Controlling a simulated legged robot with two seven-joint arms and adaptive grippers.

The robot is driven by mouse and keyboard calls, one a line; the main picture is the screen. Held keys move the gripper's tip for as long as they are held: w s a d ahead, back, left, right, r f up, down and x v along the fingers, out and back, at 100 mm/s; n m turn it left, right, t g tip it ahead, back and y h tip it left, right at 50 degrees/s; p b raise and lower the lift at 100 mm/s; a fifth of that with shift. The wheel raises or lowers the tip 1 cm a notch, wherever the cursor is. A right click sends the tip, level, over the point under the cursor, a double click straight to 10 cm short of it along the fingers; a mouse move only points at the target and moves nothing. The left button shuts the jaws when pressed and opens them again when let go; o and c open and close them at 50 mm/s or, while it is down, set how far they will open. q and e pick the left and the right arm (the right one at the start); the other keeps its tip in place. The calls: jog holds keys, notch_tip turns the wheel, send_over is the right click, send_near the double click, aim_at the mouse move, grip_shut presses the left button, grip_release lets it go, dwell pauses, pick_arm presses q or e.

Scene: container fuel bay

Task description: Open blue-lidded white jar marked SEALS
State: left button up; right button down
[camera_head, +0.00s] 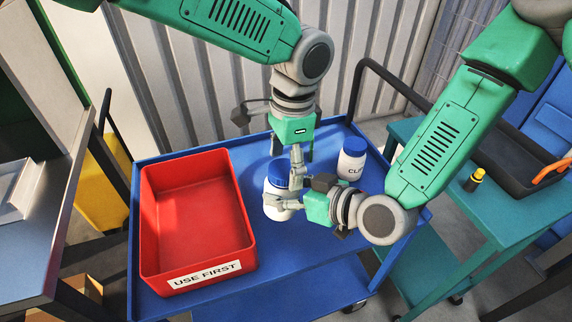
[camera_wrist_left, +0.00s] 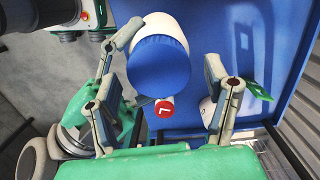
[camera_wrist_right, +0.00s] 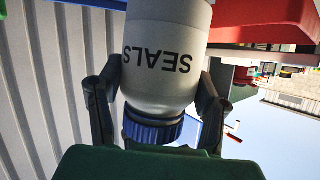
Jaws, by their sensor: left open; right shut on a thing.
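The white jar with a blue lid (camera_head: 275,184) stands on the blue cart, right of the red bin. Its SEALS marking shows upside down in the right wrist view (camera_wrist_right: 160,58), with the blue lid (camera_wrist_right: 152,131) below. My right gripper (camera_head: 285,205) is shut on the jar's body from the right side. My left gripper (camera_head: 297,165) is open above the jar. In the left wrist view its fingers (camera_wrist_left: 170,68) stand apart on either side of the blue lid (camera_wrist_left: 158,66), with a gap visible at the right finger. The left gripper hides part of the jar in the head view.
A second white jar with a blue lid (camera_head: 352,157), marked with letters starting CL, stands behind to the right on the cart (camera_head: 180,301). An empty red bin (camera_head: 195,215) labelled USE FIRST fills the cart's left side. A teal table (camera_head: 502,204) is at right.

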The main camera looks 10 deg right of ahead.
pick_arm(q)
jog(key=r, duration=0.4)
jog(key=shift+d, duration=0.2)
jog(key=shift+c, duration=0.3)
jog(key=shift+s+d+r+m, duration=0.1)
jog(key=shift+m, duration=0.3)
jog(key=shift+d+r+m, duration=0.15)
jog(key=shift+r+m, duration=0.65)
jog(key=shift+m, duration=0.4)
jog(key=shift+w+a+r+m, duration=0.25)
jog(key=shift+r+m, duration=0.25)
jog(key=shift+m, duration=0.3)
jog(key=f, duration=0.7)
jog(key=shift+s+a+f, duration=0.2)
jog(key=shift+a+f, duration=0.1)
